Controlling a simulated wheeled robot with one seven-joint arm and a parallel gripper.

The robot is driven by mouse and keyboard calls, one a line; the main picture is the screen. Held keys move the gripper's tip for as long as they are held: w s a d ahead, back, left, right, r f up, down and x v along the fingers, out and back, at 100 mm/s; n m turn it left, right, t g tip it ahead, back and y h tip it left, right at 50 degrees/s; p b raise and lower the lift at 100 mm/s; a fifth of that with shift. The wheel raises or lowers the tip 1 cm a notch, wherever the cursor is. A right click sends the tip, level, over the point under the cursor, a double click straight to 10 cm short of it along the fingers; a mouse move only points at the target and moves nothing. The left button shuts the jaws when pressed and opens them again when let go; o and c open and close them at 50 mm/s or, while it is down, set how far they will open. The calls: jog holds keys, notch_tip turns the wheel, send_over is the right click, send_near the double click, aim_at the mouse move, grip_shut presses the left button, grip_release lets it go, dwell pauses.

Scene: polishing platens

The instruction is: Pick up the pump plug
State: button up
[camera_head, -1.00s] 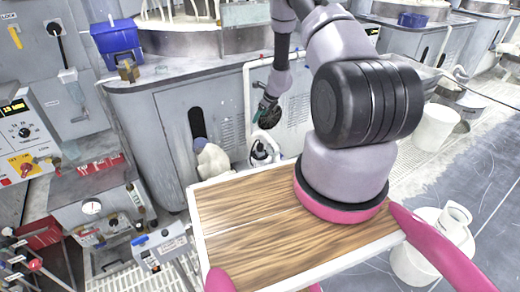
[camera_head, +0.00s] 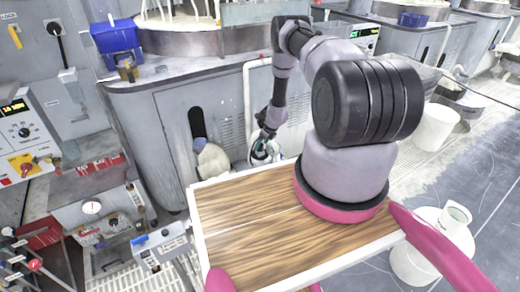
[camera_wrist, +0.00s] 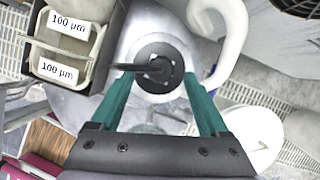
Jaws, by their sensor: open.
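The pump plug (camera_wrist: 160,68), a black round piece with a bar or tab sticking out to the left, sits on a grey metallic body (camera_wrist: 125,115) in the wrist view. My gripper (camera_wrist: 159,77) has its two green fingers apart, one on each side of the plug in that view. A gap shows on each side, and I cannot tell how far below the tips the plug lies. In the head view my gripper (camera_head: 265,136) points down at a small white and dark object behind the wooden top. The plug cannot be made out there.
A white curved pipe or handle (camera_wrist: 232,45) rises close to the right finger. A box with two "100 µm" labels (camera_wrist: 62,62) stands at upper left, and a white round container (camera_wrist: 255,130) at right. The wooden top (camera_head: 250,225) is bare. A grey machine cabinet (camera_head: 165,115) stands behind.

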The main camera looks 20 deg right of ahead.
jog(key=shift+x, duration=1.05)
grip_shut()
jog(key=shift+r, duration=0.1)
